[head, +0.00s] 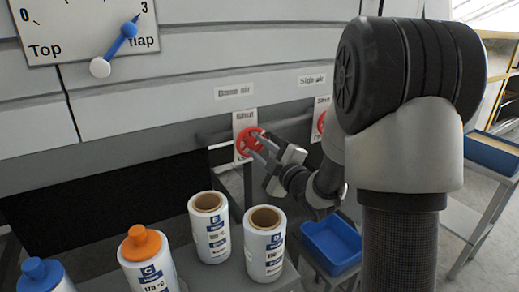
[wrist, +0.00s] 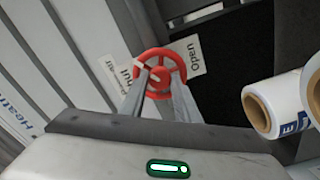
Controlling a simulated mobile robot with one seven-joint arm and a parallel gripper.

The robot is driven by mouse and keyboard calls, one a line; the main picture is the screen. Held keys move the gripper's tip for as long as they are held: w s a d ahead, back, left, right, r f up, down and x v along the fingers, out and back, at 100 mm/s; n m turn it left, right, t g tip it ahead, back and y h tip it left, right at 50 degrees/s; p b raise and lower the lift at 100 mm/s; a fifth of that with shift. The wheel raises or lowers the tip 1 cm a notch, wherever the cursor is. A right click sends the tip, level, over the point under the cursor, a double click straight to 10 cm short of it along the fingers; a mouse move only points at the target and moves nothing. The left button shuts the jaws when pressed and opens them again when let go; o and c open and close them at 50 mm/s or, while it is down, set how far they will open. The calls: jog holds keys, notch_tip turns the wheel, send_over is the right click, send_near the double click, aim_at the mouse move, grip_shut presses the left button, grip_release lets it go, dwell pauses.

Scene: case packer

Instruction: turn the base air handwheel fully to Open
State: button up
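The red base air handwheel (head: 243,145) sits on a white plate below a blurred "Base air" label (head: 234,90). The plate reads "Shut" above the wheel; its lower word is mostly hidden in the head view. In the wrist view the red wheel (wrist: 161,54) lies between "Shut" on the left and "Open" (wrist: 197,55) on the right. A pale mark shows on the wheel's left side; I cannot tell whether it is a pointer. My gripper (head: 254,143) is at the wheel, its two fingers apart across the rim. Contact is unclear.
A second red handwheel (head: 321,122) under "Side air" is right of my gripper. Several white bottles and rolls, including an open-topped roll (head: 264,245), stand below. A blue bin (head: 331,245) is lower right. The Top flap dial (head: 90,30) is upper left.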

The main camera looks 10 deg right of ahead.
jog(key=shift+m, duration=0.3)
jog(key=shift+m+b, duration=0.6)
jog(key=shift+m, duration=0.3)
jog(key=m, duration=0.3)
jog(key=shift+m+b, duration=0.3)
jog(key=shift+b, duration=0.05)
jog(key=m, duration=0.3)
jog(key=shift+m, duration=0.3)
jog(key=m+p, duration=0.1)
jog(key=m, duration=0.2)
jog(key=shift+a+r+m, duration=0.1)
jog(key=shift+m, duration=0.2)
jog(key=m+p, duration=0.2)
jog(key=m, duration=0.3)
jog(key=shift+r+m, duration=0.1)
jog(key=shift+m, duration=0.2)
jog(key=m+p, duration=0.3)
jog(key=m, duration=0.3)
jog(key=shift+a, duration=0.1)
